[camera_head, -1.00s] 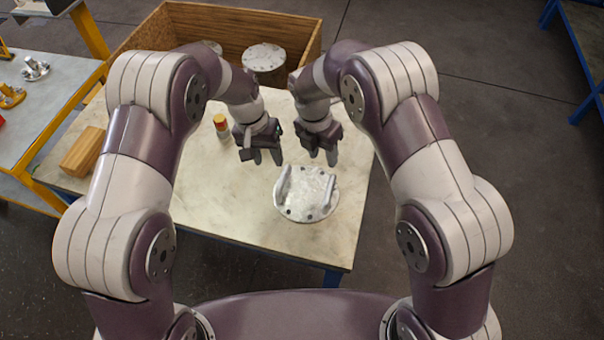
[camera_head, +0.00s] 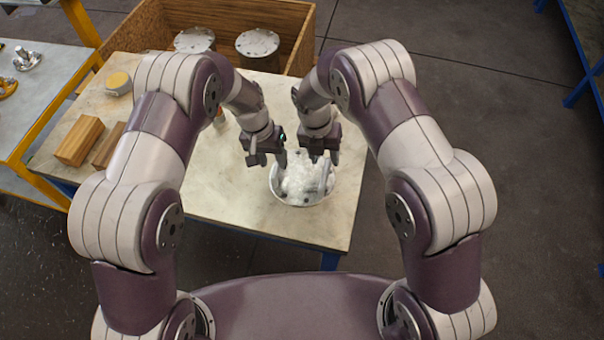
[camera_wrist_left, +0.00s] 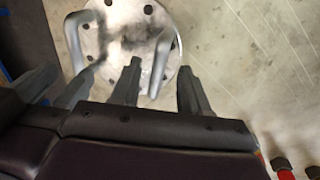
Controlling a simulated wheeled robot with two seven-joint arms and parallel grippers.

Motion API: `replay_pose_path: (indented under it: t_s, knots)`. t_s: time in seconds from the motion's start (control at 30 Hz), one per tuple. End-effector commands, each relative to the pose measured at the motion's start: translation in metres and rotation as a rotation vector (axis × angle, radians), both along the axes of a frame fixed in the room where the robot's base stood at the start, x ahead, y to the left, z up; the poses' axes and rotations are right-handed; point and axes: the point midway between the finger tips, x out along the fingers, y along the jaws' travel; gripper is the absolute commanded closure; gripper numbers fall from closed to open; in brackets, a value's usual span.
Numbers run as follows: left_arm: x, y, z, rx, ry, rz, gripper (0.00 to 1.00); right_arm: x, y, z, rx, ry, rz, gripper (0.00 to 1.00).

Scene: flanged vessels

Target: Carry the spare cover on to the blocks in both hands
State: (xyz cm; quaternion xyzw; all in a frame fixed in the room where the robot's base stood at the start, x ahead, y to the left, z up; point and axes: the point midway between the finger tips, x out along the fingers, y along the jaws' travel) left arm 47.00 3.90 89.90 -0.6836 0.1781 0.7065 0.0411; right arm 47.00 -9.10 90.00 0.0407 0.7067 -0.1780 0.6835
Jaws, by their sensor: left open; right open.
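The spare cover (camera_head: 300,199), a round grey metal disc with bolt holes and two upright bar handles, lies flat on the table, partly hidden by my grippers. My left gripper (camera_head: 283,163) is open over its left part. In the left wrist view, the left gripper's fingers (camera_wrist_left: 160,72) stand on either side of one handle (camera_wrist_left: 161,58) with gaps showing. My right gripper (camera_head: 325,160) is open by the right handle; whether it touches is unclear. Two wooden blocks, one (camera_head: 79,141) and another (camera_head: 107,148), lie on the table at the left, the second partly behind my left arm.
Bare tabletop (camera_head: 225,200) lies between blocks and cover.

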Motion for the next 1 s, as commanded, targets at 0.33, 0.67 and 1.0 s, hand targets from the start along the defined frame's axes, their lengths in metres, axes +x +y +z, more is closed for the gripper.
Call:
replay_pose_path:
  t_s: [0.33, 0.67, 1.0]
  knots:
    - [-0.003, -0.008, -0.044, 0.0, 0.0, 0.0, 0.55, -0.003, -0.008, -0.044, 0.0, 0.0, -0.001, 0.54]
    - [-0.002, -0.009, -0.048, 0.0, -0.001, 0.0, 0.55, -0.003, -0.009, -0.048, 0.0, -0.001, -0.001, 0.54]
    - [-0.003, -0.009, -0.047, 0.0, -0.001, 0.0, 1.0, -0.003, -0.009, -0.047, 0.001, -0.001, -0.001, 1.0]
